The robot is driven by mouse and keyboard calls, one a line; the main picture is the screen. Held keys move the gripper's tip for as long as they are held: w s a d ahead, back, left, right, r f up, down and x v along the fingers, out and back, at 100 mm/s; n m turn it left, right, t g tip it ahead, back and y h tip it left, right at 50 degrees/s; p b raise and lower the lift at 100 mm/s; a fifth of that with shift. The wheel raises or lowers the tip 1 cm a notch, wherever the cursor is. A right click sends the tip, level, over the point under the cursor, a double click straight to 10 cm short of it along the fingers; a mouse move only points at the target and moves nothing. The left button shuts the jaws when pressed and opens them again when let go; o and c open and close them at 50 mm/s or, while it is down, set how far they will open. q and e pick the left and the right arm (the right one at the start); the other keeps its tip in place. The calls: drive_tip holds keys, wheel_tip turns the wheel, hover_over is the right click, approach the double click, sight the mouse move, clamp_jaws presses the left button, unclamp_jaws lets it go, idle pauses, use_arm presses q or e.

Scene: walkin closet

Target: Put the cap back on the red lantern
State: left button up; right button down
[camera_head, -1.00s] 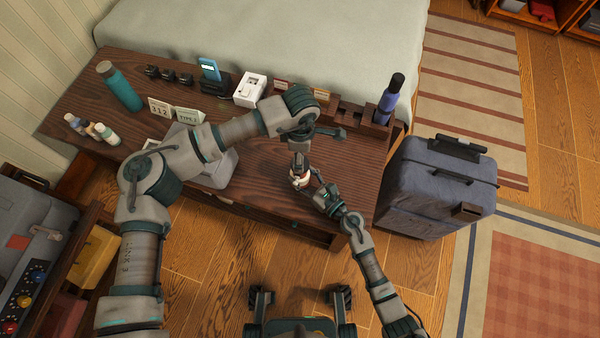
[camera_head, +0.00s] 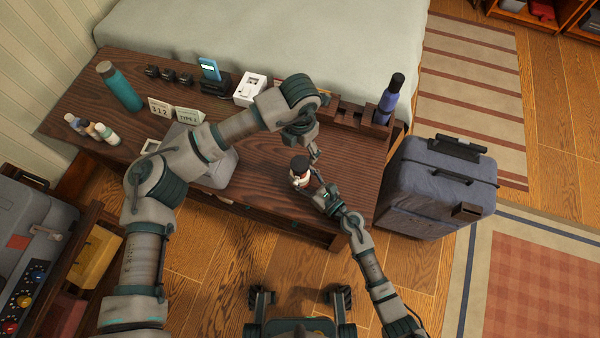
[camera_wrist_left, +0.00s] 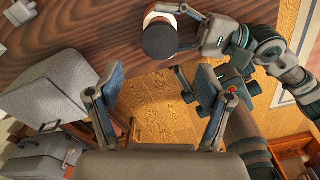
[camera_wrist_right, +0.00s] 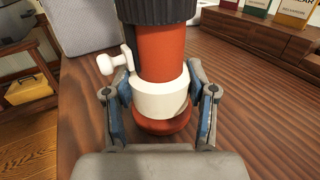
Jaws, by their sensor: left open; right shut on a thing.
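The red lantern (camera_wrist_right: 163,55) stands upright on the desk in the right wrist view, with a white band (camera_wrist_right: 162,100) and a small white knob at its side. The black ribbed cap (camera_wrist_right: 157,10) sits on top of its red body; its upper edge is cut off there. In the head view the cap (camera_head: 300,163) covers the lantern's top. My right gripper (camera_head: 314,190) is shut on the lantern around the white band. My left gripper (camera_head: 314,150) is open and empty, beside the cap. In the left wrist view the cap (camera_wrist_left: 159,41) lies beyond its spread fingers.
The desk (camera_head: 262,182) holds a teal bottle (camera_head: 121,88), small bottles, cards, a white box (camera_head: 250,89) and a grey case (camera_head: 215,165). A blue bottle (camera_head: 389,101) stands at the right end. A suitcase (camera_head: 437,190) stands beside the desk.

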sight(300, 163)
use_arm(q)
drive_tip(key=shift+f, duration=4)
drive_tip(key=c, duration=1.2)
drive_tip(key=o, duration=1.4)
drive_tip(key=shift+c, duration=0.2)
wheel_tip(300, 163, up, 12)
